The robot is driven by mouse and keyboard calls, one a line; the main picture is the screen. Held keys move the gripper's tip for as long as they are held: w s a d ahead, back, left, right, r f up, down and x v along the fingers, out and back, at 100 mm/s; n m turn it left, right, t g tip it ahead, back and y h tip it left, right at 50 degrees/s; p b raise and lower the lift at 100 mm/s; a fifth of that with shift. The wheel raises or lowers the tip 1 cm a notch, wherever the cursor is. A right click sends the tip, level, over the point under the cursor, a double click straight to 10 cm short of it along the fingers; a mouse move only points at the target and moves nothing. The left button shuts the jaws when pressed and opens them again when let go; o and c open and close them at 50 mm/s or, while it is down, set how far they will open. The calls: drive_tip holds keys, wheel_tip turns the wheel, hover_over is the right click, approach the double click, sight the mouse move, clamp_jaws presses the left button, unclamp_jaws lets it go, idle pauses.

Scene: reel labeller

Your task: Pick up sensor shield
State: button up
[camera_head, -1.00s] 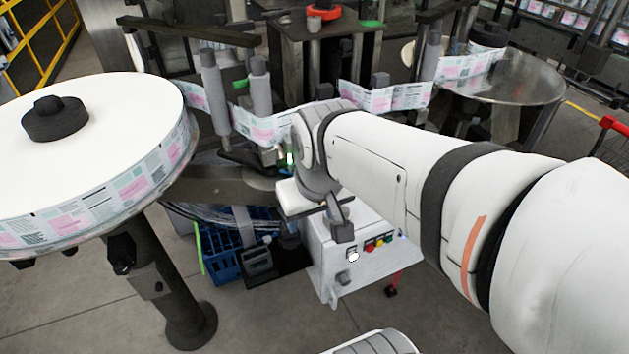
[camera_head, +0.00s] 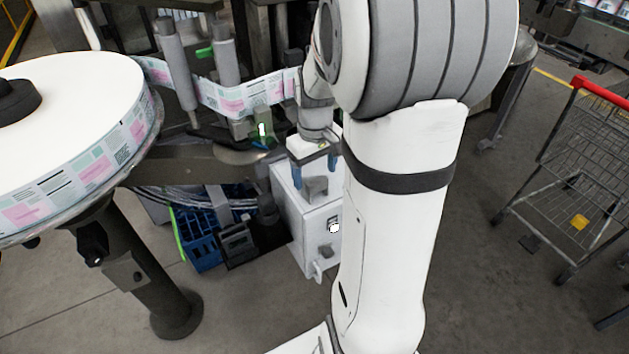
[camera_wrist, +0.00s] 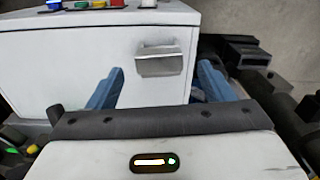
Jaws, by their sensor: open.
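A small grey block-like piece, which I take to be the sensor shield (camera_head: 316,187), is at the white control box (camera_head: 306,215). In the wrist view the shield (camera_wrist: 160,60) is a shiny grey metal piece with a bent shape against the white box face (camera_wrist: 60,75). My gripper (camera_head: 315,171) points down at the box with its blue fingers spread, one to each side of the shield. In the wrist view my gripper (camera_wrist: 160,70) is open and empty. The shield sits between and beyond the fingertips, with gaps on both sides. I cannot tell the exact distance to it.
Coloured buttons (camera_wrist: 82,5) line the box edge. A label reel (camera_head: 75,105) on a round table stands left, its label web (camera_head: 235,98) running past rollers. A blue crate (camera_head: 195,240) and black device (camera_head: 237,242) lie left of the box. A cart (camera_head: 560,165) stands right on open floor.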

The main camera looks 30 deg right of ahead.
sight(315, 179)
drive_tip(key=shift+f, duration=1.9)
drive_tip(key=c, duration=1.2)
